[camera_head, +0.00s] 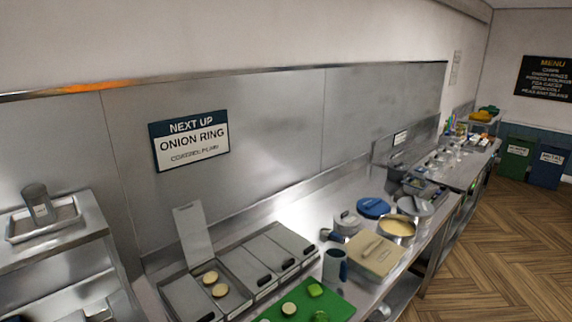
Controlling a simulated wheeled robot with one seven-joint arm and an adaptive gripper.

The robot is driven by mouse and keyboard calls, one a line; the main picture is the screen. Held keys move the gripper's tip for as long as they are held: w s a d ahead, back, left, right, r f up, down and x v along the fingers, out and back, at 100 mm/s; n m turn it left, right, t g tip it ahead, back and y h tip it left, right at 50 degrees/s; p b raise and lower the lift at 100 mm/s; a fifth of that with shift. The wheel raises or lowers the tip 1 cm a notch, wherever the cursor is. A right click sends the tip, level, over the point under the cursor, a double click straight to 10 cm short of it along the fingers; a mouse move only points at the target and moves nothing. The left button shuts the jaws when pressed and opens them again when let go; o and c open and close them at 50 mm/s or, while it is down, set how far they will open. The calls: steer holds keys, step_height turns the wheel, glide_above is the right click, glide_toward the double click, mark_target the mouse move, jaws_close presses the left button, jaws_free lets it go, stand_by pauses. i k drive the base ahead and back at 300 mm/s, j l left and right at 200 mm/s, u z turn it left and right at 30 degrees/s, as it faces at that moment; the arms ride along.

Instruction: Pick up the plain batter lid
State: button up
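No readable label marks a plain batter lid, so I cannot tell for sure which lid it is. A grey round lid (414,207) shows just behind the pot. A small grey lidded pot (346,221) stands to the left of the blue lid. My gripper is not in view.
A dark blue-grey jug (335,266) stands left of the beige lid. A green board (300,304) with food pieces is in front. Grey-lidded bins (280,250) line the left; one lid stands open over round pieces. A wall sign (189,139) reads onion ring, coating plain.

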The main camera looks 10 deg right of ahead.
mark_target(371, 206)
steer(key=i+l, duration=0.15)
steer(key=l, duration=0.25)
steer(key=i+l, duration=0.15)
steer(key=l, duration=0.25)
steer(key=i+l, duration=0.1)
steer(key=l, duration=0.3)
steer(key=i+l+u, duration=0.1)
steer(key=l, duration=0.3)
steer(key=i+l, duration=0.2)
steer(key=l, duration=0.2)
steer(key=i+l, duration=0.1)
steer(key=l, duration=0.3)
steer(key=i+l, duration=0.15)
steer(key=l, duration=0.25)
steer(key=i+l, duration=0.35)
steer(key=l, duration=0.15)
steer(key=i+l+u, duration=0.15)
steer(key=i+l, duration=0.6)
steer(key=l, duration=0.25)
steer(key=i, duration=0.45)
steer(key=u, duration=0.05)
